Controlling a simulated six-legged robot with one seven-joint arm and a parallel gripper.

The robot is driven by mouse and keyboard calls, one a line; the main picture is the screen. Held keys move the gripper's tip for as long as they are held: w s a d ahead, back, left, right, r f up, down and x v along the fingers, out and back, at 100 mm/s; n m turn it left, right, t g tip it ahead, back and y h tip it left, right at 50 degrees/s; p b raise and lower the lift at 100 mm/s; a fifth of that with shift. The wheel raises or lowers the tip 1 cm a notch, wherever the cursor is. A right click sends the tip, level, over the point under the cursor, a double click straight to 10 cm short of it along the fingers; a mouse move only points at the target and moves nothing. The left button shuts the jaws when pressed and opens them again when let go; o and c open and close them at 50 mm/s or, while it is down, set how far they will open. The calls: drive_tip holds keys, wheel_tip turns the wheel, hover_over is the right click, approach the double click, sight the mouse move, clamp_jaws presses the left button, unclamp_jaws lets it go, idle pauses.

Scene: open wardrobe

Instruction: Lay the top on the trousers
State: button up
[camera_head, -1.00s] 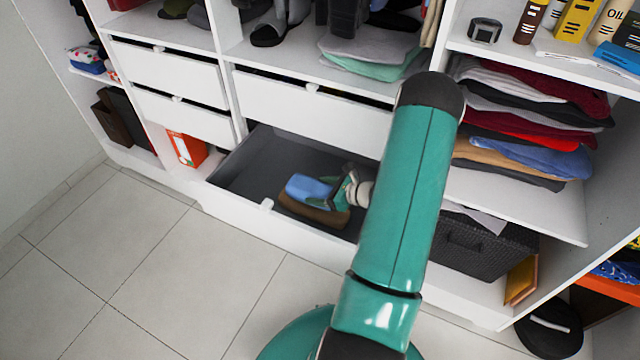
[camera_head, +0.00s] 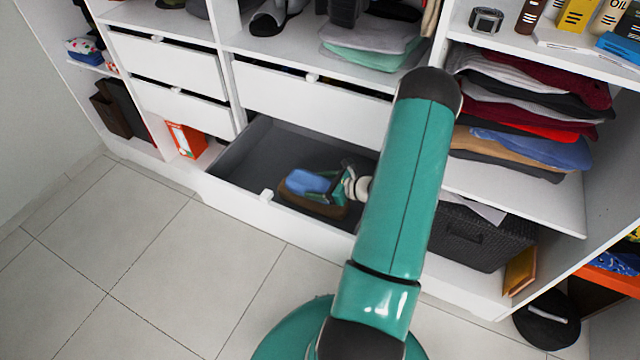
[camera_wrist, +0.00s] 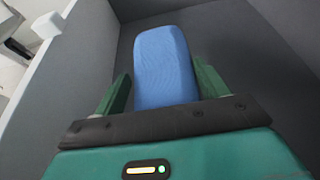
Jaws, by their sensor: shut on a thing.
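The top is a folded blue garment (camera_head: 308,182) in the open lower drawer. In the wrist view the blue top (camera_wrist: 164,66) lies between the two green fingers of my gripper (camera_wrist: 155,90), which is shut on it. In the head view my gripper (camera_head: 335,185) is low inside the drawer, at the right end of the top. The trousers are a folded brown garment (camera_head: 300,203), showing at the near edge under the top. I cannot tell whether the top touches them. The wrist view hides the trousers.
The drawer (camera_head: 240,168) is pulled out, with bare grey floor left of the clothes. Its white front (camera_head: 225,203) and the closed drawer (camera_head: 310,105) above bound the space. A dark basket (camera_head: 470,237) and stacked clothes (camera_head: 530,110) are at the right.

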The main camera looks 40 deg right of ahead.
sight(320, 184)
drive_tip(key=shift+f, duration=0.1)
drive_tip(key=o, duration=1.1)
drive_tip(key=shift+c, duration=0.4)
drive_tip(key=shift+r, duration=4.5)
